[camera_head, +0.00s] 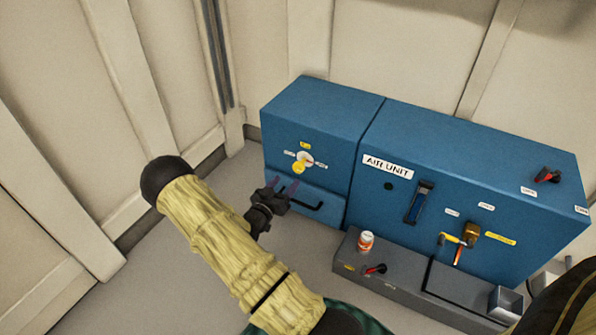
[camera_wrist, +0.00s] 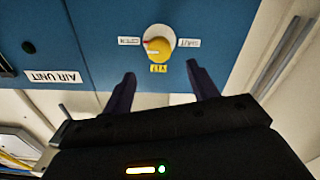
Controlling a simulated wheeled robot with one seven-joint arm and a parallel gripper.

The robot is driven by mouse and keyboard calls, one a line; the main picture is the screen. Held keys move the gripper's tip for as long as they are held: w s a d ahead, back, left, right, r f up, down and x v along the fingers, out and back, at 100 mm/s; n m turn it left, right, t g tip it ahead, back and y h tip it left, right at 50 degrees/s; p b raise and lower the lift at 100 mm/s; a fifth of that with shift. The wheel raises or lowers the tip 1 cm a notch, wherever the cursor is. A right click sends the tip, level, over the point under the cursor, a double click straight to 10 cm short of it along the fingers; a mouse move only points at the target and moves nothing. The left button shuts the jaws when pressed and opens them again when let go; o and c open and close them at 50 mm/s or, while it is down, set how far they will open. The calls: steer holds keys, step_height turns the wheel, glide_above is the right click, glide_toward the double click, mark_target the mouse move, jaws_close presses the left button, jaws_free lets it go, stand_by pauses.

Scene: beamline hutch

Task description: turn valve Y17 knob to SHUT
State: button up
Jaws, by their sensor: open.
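The valve Y17 knob is a round yellow knob (camera_head: 300,167) on a pale dial, on the front of the left blue cabinet. It also shows upside down in the wrist view (camera_wrist: 159,48), above and between my fingertips. A red mark on the dial lies toward the left label (camera_wrist: 129,41) there, which seems to read OPEN. The opposite label (camera_wrist: 187,43) seems to read SHUT; both are small and blurred. A yellow Y17 tag (camera_wrist: 158,68) sits beside the dial. My gripper (camera_head: 284,184) is open and empty, just below the knob in the head view, apart from it.
A black handle (camera_head: 305,205) is on the cabinet's lower front. The AIR UNIT cabinet (camera_head: 470,170) with levers adjoins on the right. A grey ledge (camera_head: 400,283) carries a small can (camera_head: 366,241) and a red-black lever (camera_head: 375,269). Floor to the left is clear.

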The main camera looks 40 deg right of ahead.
mark_target(297, 169)
steer(key=b+x, duration=0.3)
steer(key=x, duration=0.5)
steer(key=shift+w+d+f, duration=0.1)
steer(key=shift+d, duration=0.1)
steer(key=shift+w+d+b, duration=0.2)
steer(key=shift+d+b, duration=0.1)
steer(key=shift+d, duration=0.1)
steer(key=shift+c, duration=0.5)
steer(key=c, duration=0.9)
